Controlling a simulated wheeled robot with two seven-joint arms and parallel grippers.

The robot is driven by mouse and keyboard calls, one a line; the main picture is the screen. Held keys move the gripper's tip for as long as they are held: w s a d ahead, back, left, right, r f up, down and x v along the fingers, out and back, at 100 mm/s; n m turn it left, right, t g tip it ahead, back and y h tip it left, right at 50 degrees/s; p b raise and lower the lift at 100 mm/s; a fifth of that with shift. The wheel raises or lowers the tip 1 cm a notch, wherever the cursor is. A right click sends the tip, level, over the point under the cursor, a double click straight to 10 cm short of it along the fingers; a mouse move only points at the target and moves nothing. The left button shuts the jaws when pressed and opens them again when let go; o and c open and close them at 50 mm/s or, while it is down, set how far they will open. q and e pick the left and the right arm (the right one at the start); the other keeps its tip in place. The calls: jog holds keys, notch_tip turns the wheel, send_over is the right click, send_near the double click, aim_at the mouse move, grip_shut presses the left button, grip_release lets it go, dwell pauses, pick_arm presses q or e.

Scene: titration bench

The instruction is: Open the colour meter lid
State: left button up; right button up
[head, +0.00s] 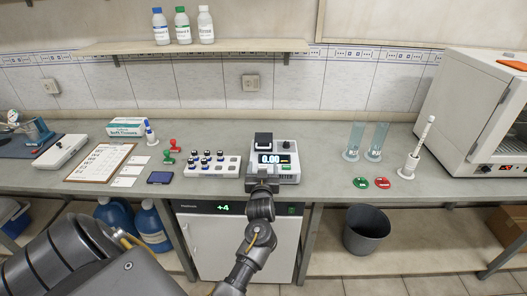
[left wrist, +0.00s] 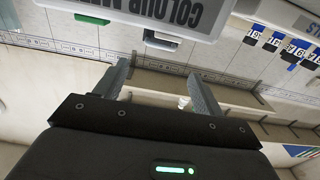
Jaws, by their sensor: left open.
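The colour meter (head: 288,146) is a pale box with a lit display reading 0.00, standing on the bench in the middle of the head view. Its black lid (head: 263,139) is at the meter's back left; it appears down, though the angle leaves this unsure. My left gripper (head: 262,181) is at the meter's front, hiding part of its front face. In the left wrist view the gripper (left wrist: 162,88) has its two fingers apart with nothing between them. The meter's lettered front (left wrist: 150,14) shows upside down at the top, beyond the fingertips. My right gripper is not in view.
A white rack of vials (head: 212,164) stands close left of the meter. Two glass cylinders (head: 376,142) stand to the right, with green and red discs (head: 371,183) in front. A shelf with bottles (head: 183,46) hangs above. Bare bench lies right of the meter.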

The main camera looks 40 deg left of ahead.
aim_at(264, 157)
pick_arm(q)
jog(key=p+x, duration=0.1)
jog(key=x, duration=0.9)
jog(key=shift+w+a+p, duration=0.2)
jog(key=shift+w+p, duration=0.05)
jog(key=shift+p, duration=0.15)
jog(key=shift+c, duration=0.2)
